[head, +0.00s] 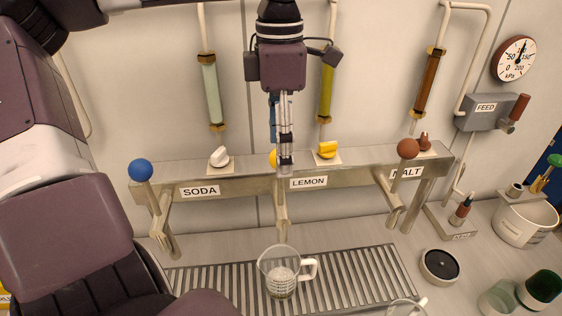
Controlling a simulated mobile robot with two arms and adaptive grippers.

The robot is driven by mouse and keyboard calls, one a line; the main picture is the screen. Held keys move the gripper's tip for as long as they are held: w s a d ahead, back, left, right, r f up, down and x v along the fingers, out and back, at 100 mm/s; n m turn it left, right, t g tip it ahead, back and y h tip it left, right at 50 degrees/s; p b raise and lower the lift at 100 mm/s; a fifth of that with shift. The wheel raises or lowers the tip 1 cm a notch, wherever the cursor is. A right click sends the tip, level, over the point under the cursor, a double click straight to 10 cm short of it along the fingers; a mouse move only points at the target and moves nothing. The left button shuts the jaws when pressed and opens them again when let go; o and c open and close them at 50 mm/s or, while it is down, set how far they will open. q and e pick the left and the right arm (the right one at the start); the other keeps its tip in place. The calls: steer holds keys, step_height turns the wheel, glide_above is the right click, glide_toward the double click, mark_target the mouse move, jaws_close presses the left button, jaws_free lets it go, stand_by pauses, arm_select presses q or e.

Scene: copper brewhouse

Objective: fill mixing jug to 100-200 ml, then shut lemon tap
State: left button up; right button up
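The clear mixing jug (278,272) with a white handle stands upright on the slotted drip tray, below the lemon spout (282,215). Printed marks show on its lower part; I cannot read the liquid level. The lemon tap's yellow ball knob (273,157) shows partly at the left side of my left gripper (285,165), which points down in front of it. The fingers are seen edge-on, so whether they are open or grip the knob is hidden. No clear stream shows between spout and jug. My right gripper is not in view.
The soda tap has a blue knob (141,169), the malt tap a brown one (408,148). A yellow valve (327,150) sits on the rail (345,171). The drip tray (345,270) has bare room right of the jug.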

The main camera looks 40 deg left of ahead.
arm_select(q)
step_height(320, 180, up, 7)
steer(key=p, duration=0.5)
steer(key=shift+p, duration=0.35)
steer(key=shift+a, duration=0.1)
steer(key=shift+w+r, duration=0.1)
steer(key=shift+r, duration=0.1)
step_height(320, 180, up, 12)
steer(key=shift+a+f, duration=0.2)
steer(key=shift+w, duration=0.1)
